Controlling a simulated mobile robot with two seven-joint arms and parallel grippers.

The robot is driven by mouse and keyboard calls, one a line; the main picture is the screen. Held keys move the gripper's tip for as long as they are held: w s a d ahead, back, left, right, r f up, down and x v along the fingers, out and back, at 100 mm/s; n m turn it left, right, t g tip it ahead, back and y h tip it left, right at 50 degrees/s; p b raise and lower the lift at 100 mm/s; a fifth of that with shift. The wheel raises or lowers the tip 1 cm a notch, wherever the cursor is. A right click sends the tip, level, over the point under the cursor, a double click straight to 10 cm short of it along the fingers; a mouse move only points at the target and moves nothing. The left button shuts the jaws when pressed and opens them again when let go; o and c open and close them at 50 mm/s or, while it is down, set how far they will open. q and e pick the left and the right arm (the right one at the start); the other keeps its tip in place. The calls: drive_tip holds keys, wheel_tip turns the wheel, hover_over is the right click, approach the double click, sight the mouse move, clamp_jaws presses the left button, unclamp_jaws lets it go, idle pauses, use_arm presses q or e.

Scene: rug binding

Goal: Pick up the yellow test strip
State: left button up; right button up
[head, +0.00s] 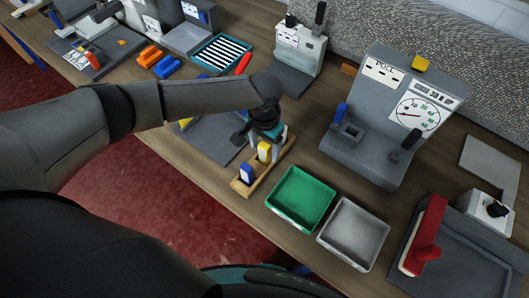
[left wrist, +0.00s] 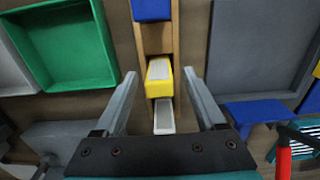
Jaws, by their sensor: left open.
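The yellow test strip (head: 264,152) stands in a narrow wooden rack (head: 240,188). It has a white face and shows in the left wrist view (left wrist: 158,86) between my left fingers. A blue strip (head: 246,174) stands nearer the front end of the rack and shows at the top of the left wrist view (left wrist: 151,10). A whitish strip (left wrist: 164,116) is on the other side of the yellow one. My left gripper (left wrist: 159,74) is open, its fingers on either side of the yellow strip with gaps. In the head view the gripper (head: 262,138) is over the rack's far end. My right gripper is not in view.
A green tray (head: 300,171) and a grey tray (head: 345,261) stand right of the rack. A grey pull tester (head: 390,75) with a dial stands behind them. A dark flat plate (head: 205,140) lies left of the rack. A red-handled device (head: 425,235) is at far right.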

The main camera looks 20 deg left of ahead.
use_arm(q)
clamp_jaws()
idle(0.5)
drive_tip(key=shift+r, duration=0.1)
